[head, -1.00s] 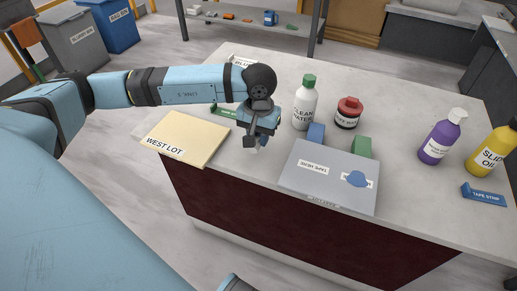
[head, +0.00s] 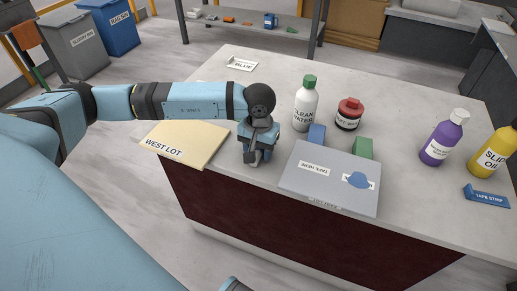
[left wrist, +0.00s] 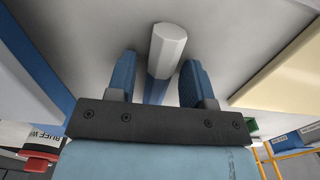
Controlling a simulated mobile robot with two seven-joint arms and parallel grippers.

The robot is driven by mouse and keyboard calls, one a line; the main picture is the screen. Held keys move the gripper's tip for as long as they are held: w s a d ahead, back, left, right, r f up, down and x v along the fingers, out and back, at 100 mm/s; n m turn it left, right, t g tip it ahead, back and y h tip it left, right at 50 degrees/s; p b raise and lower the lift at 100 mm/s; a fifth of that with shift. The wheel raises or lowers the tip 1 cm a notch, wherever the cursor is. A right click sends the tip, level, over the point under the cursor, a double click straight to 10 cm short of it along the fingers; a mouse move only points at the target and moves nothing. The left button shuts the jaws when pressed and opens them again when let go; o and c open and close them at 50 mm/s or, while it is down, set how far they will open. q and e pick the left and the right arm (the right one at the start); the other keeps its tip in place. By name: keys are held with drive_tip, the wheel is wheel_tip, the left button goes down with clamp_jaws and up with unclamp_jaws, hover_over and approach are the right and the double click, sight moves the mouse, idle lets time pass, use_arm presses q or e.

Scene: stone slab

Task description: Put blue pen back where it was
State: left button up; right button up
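My left gripper (head: 256,160) points down over the front of the stone slab (head: 240,184), between the folder marked WEST LOT and the grey box. In the left wrist view its two blue fingers (left wrist: 159,75) are apart. Between them is a slim piece with a pale, many-sided end (left wrist: 167,48) and a blue part behind; it looks like the blue pen. Narrow gaps show on both sides of it. A white label marked BLUE (head: 241,64) stands at the slab's back left. No pen shows clearly in the head view. My right gripper is not in view.
The WEST LOT folder (head: 190,140) lies left of the gripper. The grey box (head: 308,188) is close on its right. A CLEAN WATER bottle (head: 305,105), a red-capped jar (head: 348,115) and blue (head: 317,135) and green blocks (head: 362,147) stand behind the box. The back left is mostly clear.

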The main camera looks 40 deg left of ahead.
sight(259, 150)
use_arm(q)
drive_tip(key=shift+r, duration=0.15)
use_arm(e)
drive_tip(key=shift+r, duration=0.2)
use_arm(q)
drive_tip(key=shift+r+p, duration=0.3)
wheel_tip(259, 150, up, 11)
drive_tip(key=p, duration=0.2)
drive_tip(key=shift+r, duration=0.2)
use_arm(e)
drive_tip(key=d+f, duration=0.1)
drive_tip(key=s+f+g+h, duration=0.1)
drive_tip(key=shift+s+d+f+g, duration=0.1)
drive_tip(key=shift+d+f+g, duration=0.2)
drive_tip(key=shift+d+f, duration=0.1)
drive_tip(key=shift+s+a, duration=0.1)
